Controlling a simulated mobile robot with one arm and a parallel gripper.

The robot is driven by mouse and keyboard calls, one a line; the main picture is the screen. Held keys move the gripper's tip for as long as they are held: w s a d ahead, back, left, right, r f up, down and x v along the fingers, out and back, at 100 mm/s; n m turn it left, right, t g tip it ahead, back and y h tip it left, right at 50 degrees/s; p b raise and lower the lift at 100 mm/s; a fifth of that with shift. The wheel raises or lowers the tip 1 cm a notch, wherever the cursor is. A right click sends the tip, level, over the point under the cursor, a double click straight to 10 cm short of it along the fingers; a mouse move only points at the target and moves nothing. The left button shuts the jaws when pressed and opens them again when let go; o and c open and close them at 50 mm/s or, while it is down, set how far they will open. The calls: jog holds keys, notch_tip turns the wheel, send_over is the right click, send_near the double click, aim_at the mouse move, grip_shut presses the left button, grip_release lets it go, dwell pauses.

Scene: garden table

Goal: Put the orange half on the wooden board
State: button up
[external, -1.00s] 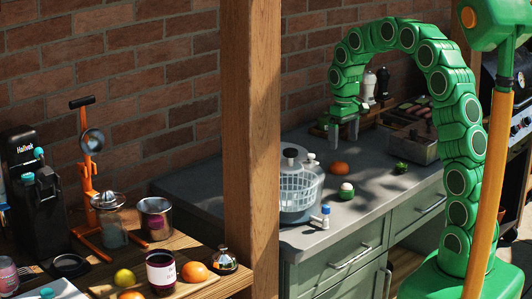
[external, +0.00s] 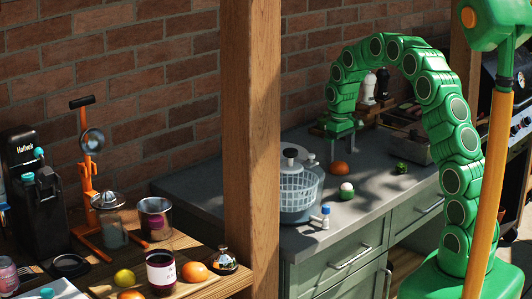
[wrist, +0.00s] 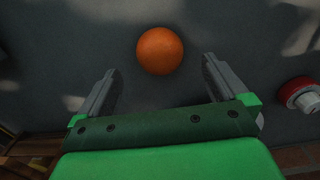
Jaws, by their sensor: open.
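The orange fruit piece (external: 339,168) rests on the grey counter, to the right of the salad spinner. It shows as a smooth round orange shape in the wrist view (wrist: 160,50); I cannot tell a cut face. My gripper (external: 340,150) points down just above and behind it in the external view. In the wrist view my gripper (wrist: 160,66) is open and empty, with its fingers apart on either side of the orange piece. A wooden board (external: 212,281) lies on the wooden table at left, with a dark jar, a yellow-green citrus and orange fruits on it.
The salad spinner (external: 298,190) stands left of the orange piece. A green item with a white top (external: 346,190), a green pepper-like item (external: 401,168) and a small blue-and-white bottle (external: 325,216) are nearby. A wooden post (external: 250,120) stands between counter and table in this view.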

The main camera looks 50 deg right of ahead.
aim_at(339, 167)
notch_tip(339, 167, down, 4)
jog(key=shift+f, duration=0.1)
jog(key=shift+c, duration=0.5)
jog(key=c, duration=1.2)
jog(key=shift+o, duration=0.2)
